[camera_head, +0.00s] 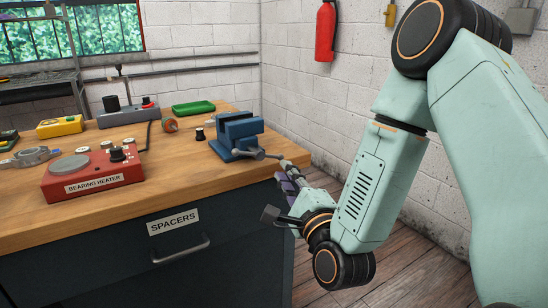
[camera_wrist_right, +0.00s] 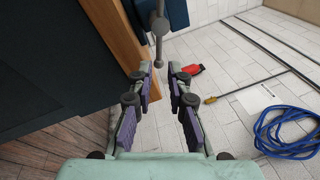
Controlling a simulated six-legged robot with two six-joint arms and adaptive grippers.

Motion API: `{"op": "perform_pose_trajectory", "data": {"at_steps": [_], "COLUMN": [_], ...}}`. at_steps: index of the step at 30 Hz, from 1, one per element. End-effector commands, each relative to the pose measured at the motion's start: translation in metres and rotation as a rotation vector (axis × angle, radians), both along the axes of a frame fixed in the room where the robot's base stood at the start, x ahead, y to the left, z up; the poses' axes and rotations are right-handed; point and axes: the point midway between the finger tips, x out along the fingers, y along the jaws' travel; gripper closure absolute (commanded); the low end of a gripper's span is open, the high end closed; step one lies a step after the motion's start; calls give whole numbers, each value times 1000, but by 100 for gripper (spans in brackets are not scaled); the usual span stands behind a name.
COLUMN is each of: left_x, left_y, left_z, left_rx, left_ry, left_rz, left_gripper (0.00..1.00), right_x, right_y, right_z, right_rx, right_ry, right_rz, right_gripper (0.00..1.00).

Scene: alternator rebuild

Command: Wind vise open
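The blue vise (camera_head: 236,136) sits at the right front corner of the wooden workbench (camera_head: 205,185). Its grey screw and handle reach out past the bench edge toward my right gripper (camera_head: 287,190). In the right wrist view the handle bar (camera_wrist_right: 159,42) hangs down from the top, with a round knob near its middle. My right gripper (camera_wrist_right: 159,72) is open, its purple-padded fingers apart. The bar's lower end shows at the gap between the fingertips; I cannot tell whether it is inside. How far the vise jaws stand apart is hard to see. My left gripper is not in view.
A red bearing heater (camera_head: 92,175), a yellow meter (camera_head: 60,126) and a green tray (camera_head: 193,108) stand on the bench. A red extinguisher (camera_head: 325,32) hangs on the brick wall. A blue coiled hose (camera_wrist_right: 285,135) shows in the right wrist view.

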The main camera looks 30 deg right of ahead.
Motion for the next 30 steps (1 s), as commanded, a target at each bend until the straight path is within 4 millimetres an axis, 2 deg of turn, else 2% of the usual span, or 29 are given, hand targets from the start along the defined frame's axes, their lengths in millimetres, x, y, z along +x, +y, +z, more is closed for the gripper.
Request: {"op": "perform_pose_trajectory", "data": {"at_steps": [5, 15, 20, 28, 30], "left_x": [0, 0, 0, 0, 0], "left_y": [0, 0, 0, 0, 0], "left_z": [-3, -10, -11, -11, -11], "left_rx": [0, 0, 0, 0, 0], "left_ry": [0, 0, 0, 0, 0], "left_rz": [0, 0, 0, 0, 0], "left_gripper": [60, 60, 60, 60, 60], "right_x": [17, 65, 74, 75, 75], "right_y": [-3, -11, -13, -13, -13], "right_z": [3, 9, 10, 10, 10], "right_rx": [5, 5, 5, 6, 6], "right_ry": [-4, 0, 2, 3, 3], "right_rz": [2, 2, 2, 1, 1], "right_gripper": [83, 83, 83, 83, 89]}}
